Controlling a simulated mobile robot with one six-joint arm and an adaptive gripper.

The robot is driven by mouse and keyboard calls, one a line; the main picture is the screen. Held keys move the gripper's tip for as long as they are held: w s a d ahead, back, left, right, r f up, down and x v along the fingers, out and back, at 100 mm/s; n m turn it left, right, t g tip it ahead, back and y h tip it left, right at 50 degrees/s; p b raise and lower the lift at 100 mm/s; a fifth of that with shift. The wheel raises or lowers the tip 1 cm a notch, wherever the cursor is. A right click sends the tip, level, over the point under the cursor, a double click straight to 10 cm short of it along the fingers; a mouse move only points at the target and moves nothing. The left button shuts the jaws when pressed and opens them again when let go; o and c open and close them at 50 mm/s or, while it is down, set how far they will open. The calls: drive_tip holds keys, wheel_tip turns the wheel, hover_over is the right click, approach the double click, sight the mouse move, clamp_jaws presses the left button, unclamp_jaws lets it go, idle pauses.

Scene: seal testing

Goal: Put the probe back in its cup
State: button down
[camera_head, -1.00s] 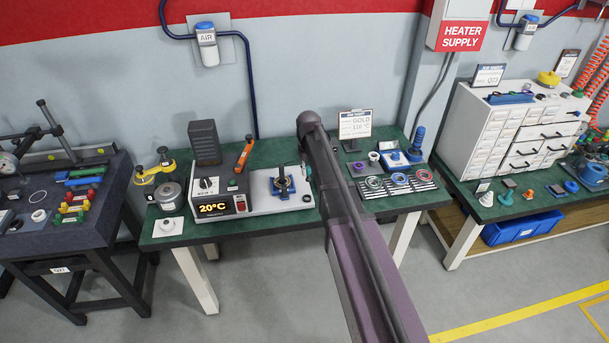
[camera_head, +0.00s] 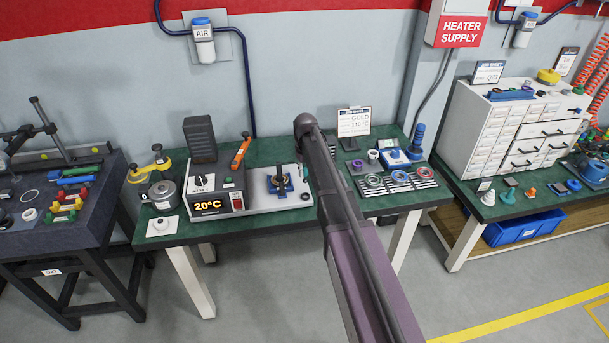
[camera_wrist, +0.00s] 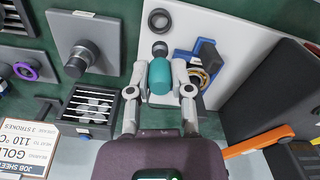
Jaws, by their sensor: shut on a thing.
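My gripper (camera_wrist: 160,77) is shut on a teal cylinder with a dark tip, which I take to be the probe (camera_wrist: 160,72). In the wrist view the probe is over the edge of the white plate of the heater unit. A dark round ring or cup (camera_wrist: 158,19) sits on this plate, just beyond the probe's tip; I cannot tell whether it is the probe's cup. In the head view my arm hides most of the gripper and the probe.
The heater box (camera_head: 214,203) reads 20°C, with an orange lever (camera_head: 241,151) behind. A slotted rack with rings (camera_head: 399,180) and a job sheet (camera_head: 354,121) stand to the right. A metal weight (camera_head: 162,194) is at the left.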

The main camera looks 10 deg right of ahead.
sight(305, 180)
drive_tip(key=shift+f, duration=0.15)
drive_tip(key=shift+f+b, duration=1.95)
drive_tip(key=shift+b, duration=0.15)
drive_tip(key=shift+f, duration=0.2)
drive_tip(key=shift+f+b, duration=0.95)
drive_tip(key=shift+b, duration=0.2)
drive_tip(key=shift+f+b, duration=0.6)
drive_tip(key=shift+f, duration=0.05)
idle(0.3)
drive_tip(key=shift+c, duration=2.2)
unclamp_jaws()
drive_tip(key=shift+r, duration=0.1)
